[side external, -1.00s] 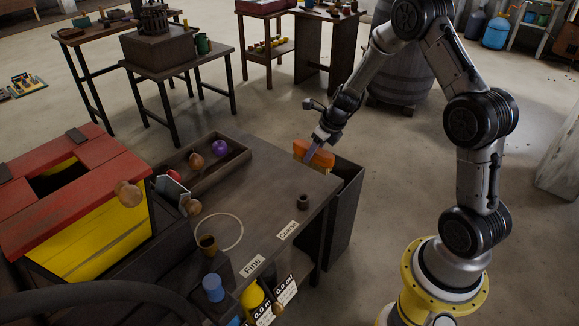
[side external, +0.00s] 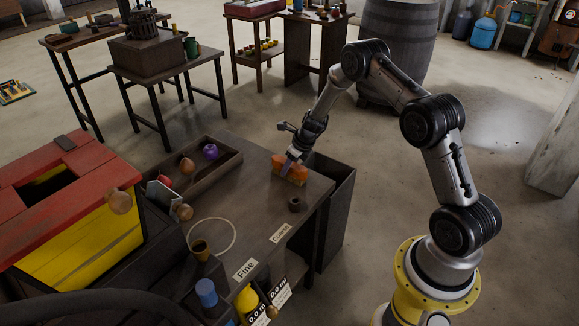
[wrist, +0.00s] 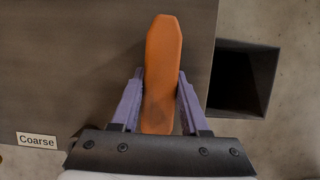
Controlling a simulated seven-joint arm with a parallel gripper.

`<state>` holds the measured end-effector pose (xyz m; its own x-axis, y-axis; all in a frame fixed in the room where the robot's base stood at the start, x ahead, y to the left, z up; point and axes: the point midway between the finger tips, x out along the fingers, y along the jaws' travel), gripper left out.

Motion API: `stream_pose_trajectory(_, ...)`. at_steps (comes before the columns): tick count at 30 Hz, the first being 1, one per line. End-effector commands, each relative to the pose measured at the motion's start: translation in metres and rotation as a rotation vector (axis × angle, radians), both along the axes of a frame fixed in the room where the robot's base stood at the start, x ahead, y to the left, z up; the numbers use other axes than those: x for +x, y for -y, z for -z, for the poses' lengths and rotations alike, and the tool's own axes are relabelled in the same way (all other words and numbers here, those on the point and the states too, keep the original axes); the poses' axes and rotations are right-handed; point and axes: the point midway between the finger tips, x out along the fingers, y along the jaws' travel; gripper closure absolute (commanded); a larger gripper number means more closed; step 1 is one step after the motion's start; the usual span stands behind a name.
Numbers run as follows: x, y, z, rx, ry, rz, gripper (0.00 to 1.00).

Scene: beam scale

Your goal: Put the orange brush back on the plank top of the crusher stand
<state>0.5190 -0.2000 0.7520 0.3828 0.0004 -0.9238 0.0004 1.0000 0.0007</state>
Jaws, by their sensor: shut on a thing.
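The orange brush (side external: 291,169) is at the far right part of a dark plank top (side external: 255,190) labelled Fine and Coarse. I cannot tell whether the brush touches the surface or is held just above it. My gripper (side external: 288,167) is shut on the brush. In the wrist view the brush (wrist: 163,70) stands out lengthwise between the two purple fingers, one on each side of it. Nothing legible marks which piece is the crusher stand.
A tray (side external: 221,171) with several round things lies to the left. A dark open bin (side external: 336,185) adjoins the top's right edge. A red and yellow box (side external: 80,235) stands at left.

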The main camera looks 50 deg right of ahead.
Motion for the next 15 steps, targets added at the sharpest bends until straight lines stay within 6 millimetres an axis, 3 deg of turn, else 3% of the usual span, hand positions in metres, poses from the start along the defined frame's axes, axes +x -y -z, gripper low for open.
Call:
stream_pose_trajectory(10,0.0002,0.0003,0.0025,-0.001,0.001,0.0,1.0)
stream_pose_trajectory(11,-0.0004,0.0001,0.0035,0.0,0.0,0.0,0.53)
stream_pose_trajectory(15,-0.0003,0.0001,0.0029,0.0,0.0,0.0,0.28)
